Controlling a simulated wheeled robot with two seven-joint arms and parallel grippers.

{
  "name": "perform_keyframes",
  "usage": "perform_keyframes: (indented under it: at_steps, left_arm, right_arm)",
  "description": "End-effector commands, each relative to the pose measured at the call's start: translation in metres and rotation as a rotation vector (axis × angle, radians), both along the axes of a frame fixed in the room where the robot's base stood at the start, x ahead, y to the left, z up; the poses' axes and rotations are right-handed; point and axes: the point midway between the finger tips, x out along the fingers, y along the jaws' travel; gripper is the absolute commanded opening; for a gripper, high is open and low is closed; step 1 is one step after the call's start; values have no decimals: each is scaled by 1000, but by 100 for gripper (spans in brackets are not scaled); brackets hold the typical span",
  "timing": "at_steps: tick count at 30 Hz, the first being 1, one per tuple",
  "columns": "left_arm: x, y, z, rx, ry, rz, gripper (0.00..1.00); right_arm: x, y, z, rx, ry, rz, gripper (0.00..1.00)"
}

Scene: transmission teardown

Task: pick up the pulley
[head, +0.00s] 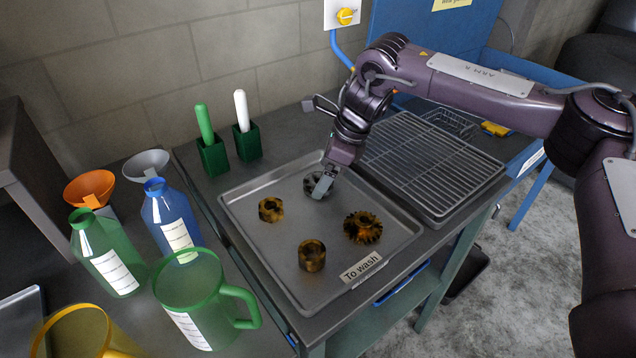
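Several parts lie apart on a metal tray (238,207) labelled "To wash". A dark grey round part (309,184) lies near the tray's back; it may be the pulley, but it is partly hidden by my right gripper (322,188). The gripper points down at this part, with its fingertips over or against it. I cannot tell whether the fingers are open or shut on it. A stained brown ring (271,209) lies to the left, a stained sleeve (312,255) stands at the front, and a toothed gear (362,227) lies to the right. My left gripper is not in view.
A wire rack (430,160) sits right of the tray. Two green holders (213,156) (248,142) with a green and a white handle stand behind it. Bottles, funnels and a green jug (192,285) crowd the left. A blue panel (425,30) stands at the back.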

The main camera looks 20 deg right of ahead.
Motion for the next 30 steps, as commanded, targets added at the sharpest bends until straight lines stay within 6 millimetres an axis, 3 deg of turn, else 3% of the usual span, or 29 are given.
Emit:
perform_keyframes:
  at_steps: [4, 12, 27, 30]
  left_arm:
    - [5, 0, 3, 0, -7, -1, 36]
    - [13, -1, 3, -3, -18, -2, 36]
    - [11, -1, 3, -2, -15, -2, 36]
    - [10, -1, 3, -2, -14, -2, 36]
  right_arm:
    - [3, 6, -15, 0, 2, -1, 85]
    - [4, 7, -19, 1, -1, -1, 85]
    - [4, 7, -18, 1, -1, -1, 21]
    - [4, 8, -17, 3, -3, -1, 21]
